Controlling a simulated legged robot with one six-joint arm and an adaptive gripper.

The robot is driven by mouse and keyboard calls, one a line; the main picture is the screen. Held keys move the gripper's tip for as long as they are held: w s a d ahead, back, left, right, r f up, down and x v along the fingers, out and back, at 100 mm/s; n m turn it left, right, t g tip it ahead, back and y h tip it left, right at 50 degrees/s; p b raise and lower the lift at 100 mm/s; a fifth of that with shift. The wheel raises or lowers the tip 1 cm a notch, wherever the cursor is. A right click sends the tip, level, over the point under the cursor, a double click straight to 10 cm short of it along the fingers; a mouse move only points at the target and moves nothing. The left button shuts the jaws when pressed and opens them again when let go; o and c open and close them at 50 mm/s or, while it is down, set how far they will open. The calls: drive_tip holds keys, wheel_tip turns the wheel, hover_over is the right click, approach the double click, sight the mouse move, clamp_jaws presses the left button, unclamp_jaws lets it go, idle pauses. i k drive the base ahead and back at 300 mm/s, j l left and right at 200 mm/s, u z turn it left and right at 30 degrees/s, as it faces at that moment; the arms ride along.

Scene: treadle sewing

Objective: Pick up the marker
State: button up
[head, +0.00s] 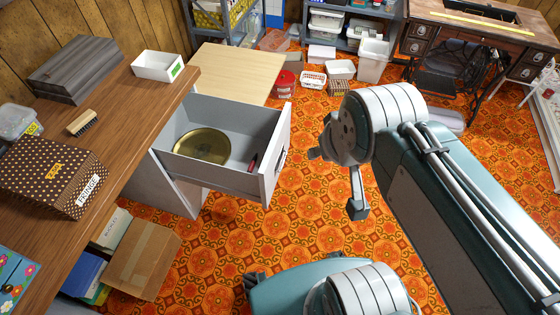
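A slim dark red object that looks like the marker (252,162) lies inside the open grey drawer (226,172), near its right end by the front panel. A round brass-coloured tin (202,146) lies in the drawer to its left. My gripper (337,181) is to the right of the drawer in the picture, apart from it, above the orange floor. Its fingers look spread, with nothing between them. The gripper's base is partly hidden by my own arm.
The wooden desk (130,120) at the left holds a dotted box (52,172), a brush (82,123), a grey case (80,68) and a white bin (158,66). A cardboard box (143,258) stands below. A sewing table (480,30) is at the back right. Patterned floor is clear beside the drawer.

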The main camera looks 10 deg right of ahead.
sight(251, 166)
drive_tip(key=i+j, duration=0.1)
drive_tip(key=j, duration=0.15)
drive_tip(key=i+j, duration=0.15)
drive_tip(key=j+u, duration=0.1)
drive_tip(key=u, duration=1.15)
drive_tip(key=z, duration=1.25)
drive_tip(key=i+l+u, duration=0.2)
drive_tip(key=i, duration=0.2)
